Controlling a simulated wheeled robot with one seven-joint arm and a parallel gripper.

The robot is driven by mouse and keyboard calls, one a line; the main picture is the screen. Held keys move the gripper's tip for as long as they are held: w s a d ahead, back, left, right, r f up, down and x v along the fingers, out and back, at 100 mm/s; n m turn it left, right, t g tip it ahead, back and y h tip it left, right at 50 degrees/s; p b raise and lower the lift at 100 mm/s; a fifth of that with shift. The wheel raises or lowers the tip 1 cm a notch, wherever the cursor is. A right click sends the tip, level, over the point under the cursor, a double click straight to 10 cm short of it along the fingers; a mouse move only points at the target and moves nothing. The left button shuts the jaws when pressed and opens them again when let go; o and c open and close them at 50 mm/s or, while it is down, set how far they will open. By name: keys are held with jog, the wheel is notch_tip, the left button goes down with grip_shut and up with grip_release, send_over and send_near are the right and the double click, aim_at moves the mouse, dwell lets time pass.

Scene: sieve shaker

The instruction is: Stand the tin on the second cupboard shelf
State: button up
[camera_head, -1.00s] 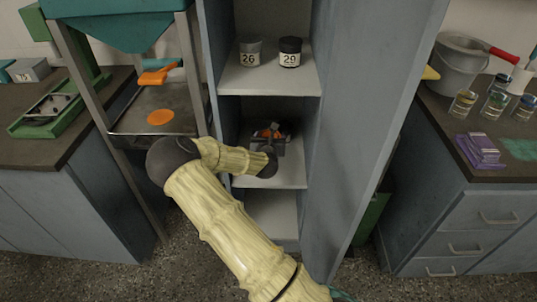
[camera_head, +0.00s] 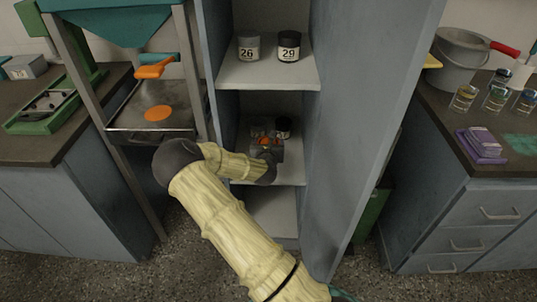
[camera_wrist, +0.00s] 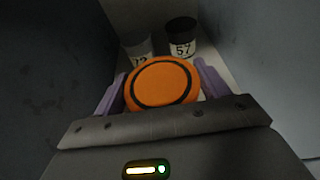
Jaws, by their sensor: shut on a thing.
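The tin (camera_wrist: 162,82) has an orange lid with a dark ring and sits between the purple finger pads of my gripper (camera_wrist: 160,88) in the wrist view.
Jars marked 26 (camera_head: 248,47) and 29 (camera_head: 289,46) stand on the shelf above. The cupboard's side walls (camera_head: 350,130) are close on both sides. A lower shelf (camera_head: 272,212) looks bare. A sieve shaker stands left; a counter with beakers stands right.

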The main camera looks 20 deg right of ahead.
jog(key=shift+f+b, duration=0.75)
jog(key=shift+f, duration=1.75)
jog(key=shift+f, duration=0.1)
jog(key=o, duration=1.1)
jog(key=p+v, duration=0.2)
jog(key=v, duration=1)
